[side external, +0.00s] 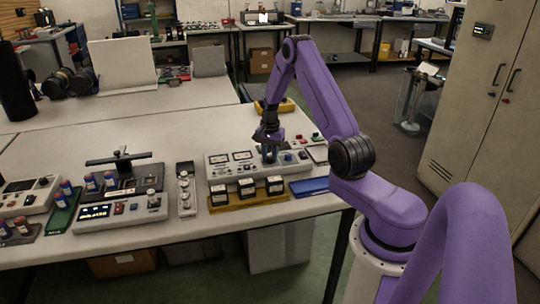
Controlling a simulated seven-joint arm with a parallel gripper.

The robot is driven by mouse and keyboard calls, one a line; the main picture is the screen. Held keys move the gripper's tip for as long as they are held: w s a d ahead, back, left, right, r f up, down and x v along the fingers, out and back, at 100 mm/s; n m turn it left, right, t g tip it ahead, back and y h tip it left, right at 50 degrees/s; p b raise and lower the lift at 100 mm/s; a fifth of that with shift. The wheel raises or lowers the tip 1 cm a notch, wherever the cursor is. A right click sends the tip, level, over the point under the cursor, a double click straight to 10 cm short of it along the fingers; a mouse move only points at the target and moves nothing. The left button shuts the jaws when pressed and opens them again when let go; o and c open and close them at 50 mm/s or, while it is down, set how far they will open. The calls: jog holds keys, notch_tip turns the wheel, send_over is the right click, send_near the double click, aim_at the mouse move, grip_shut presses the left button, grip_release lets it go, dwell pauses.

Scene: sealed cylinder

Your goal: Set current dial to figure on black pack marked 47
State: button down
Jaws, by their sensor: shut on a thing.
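A pale grey instrument (226,172) with two meters on its face stands near the table's front edge. My gripper (268,156) points down over the instrument's face, right of the meters. It is shut on what looks like a dial there, which the fingers mostly hide. Three black packs stand in a row on a yellow tray in front: left (218,194), middle (246,187) and right (275,184). They have pale labels, too small to read. The dial's setting cannot be read.
A blue flat object (309,187) lies right of the tray. A strip with round knobs (185,188) and another instrument with a lit display (118,212) stand to the left. A yellow-and-black device (283,105) lies behind my gripper. The table behind is mostly clear.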

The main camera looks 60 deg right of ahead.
aim_at(270, 157)
jog(key=shift+r, duration=0.1)
jog(key=c, duration=0.8)
grip_release()
jog(key=shift+c, duration=0.2)
notch_tip(270, 157, up, 17)
jog(key=shift+r, duration=0.2)
